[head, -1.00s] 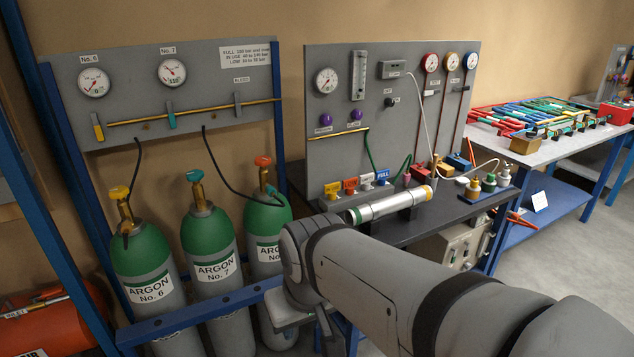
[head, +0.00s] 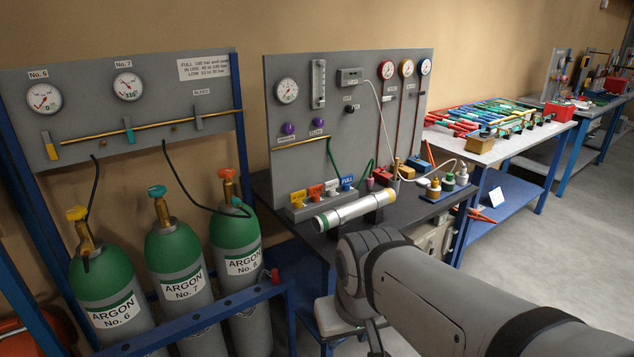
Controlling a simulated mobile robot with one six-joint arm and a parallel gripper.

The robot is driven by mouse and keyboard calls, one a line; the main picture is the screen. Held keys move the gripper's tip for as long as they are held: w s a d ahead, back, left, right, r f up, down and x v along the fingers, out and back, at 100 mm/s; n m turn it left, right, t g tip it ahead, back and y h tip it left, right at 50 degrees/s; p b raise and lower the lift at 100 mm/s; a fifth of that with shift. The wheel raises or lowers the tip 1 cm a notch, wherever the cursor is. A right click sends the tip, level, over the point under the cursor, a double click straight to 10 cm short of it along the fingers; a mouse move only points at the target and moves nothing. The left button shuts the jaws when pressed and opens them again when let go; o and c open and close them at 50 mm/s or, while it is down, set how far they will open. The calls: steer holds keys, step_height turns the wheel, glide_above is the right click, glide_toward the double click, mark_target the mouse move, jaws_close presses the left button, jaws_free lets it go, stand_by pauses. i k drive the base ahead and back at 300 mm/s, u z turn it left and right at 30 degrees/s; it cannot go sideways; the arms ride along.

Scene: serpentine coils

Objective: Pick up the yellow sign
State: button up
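The yellow sign (head: 297,199) is a small upright tag at the left end of a row of signs on a low grey rail, at the foot of the grey gauge panel. Two orange signs (head: 315,192) and a blue sign marked FULL (head: 347,182) stand to its right. My grey arm reaches in from the lower right, in front of the bench and apart from the sign. My gripper's fingers do not show.
The silver cylinder (head: 355,211) lies close to the signs. Green argon cylinders (head: 173,252) stand at left behind a blue rail (head: 205,318). The dark bench (head: 412,203) also holds small fittings and a hose. Open floor (head: 540,265) lies at right.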

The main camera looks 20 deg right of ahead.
mark_target(296, 197)
steer(key=z, duration=0.25)
steer(key=i, duration=0.95)
steer(key=z, duration=0.05)
